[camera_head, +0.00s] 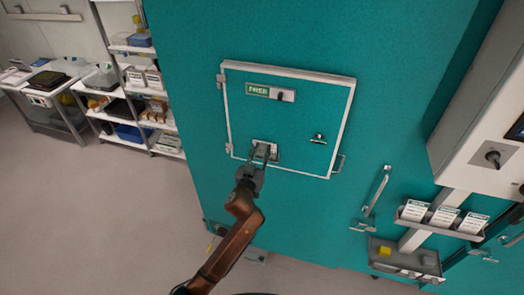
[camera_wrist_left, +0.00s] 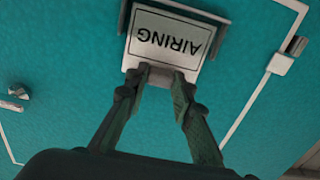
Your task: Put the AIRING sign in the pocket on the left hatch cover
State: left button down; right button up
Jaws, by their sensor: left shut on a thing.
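The AIRING sign (camera_wrist_left: 170,42) is a white card with dark letters, upside down in the left wrist view. My left gripper (camera_wrist_left: 160,75) is shut on its near edge. Behind the sign, grey edges of the pocket (camera_wrist_left: 221,38) show at its sides. The sign lines up with the pocket, but I cannot tell how deep it sits. In the head view, my left gripper (camera_head: 260,158) reaches the pocket (camera_head: 275,152) low on the teal hatch cover (camera_head: 285,120), hiding most of the sign. My right gripper is not in view.
The hatch cover has a white frame, a green FREE plate (camera_head: 258,90) above, a latch (camera_head: 318,138) and a handle (camera_head: 338,165) at right. A rack (camera_head: 437,229) with several white cards hangs right. Shelves (camera_head: 130,90) stand left; floor is clear between.

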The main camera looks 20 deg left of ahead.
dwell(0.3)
pick_arm(q)
jog(key=c, duration=1.6)
grip_release()
jog(key=shift+s+f, duration=0.1)
jog(key=shift+s+p, duration=0.35)
jog(key=shift+s, duration=0.3)
jog(key=s+p, duration=0.1)
jog(key=s, duration=0.5)
jog(key=shift+a+p, duration=0.15)
jog(key=shift+p, duration=0.25)
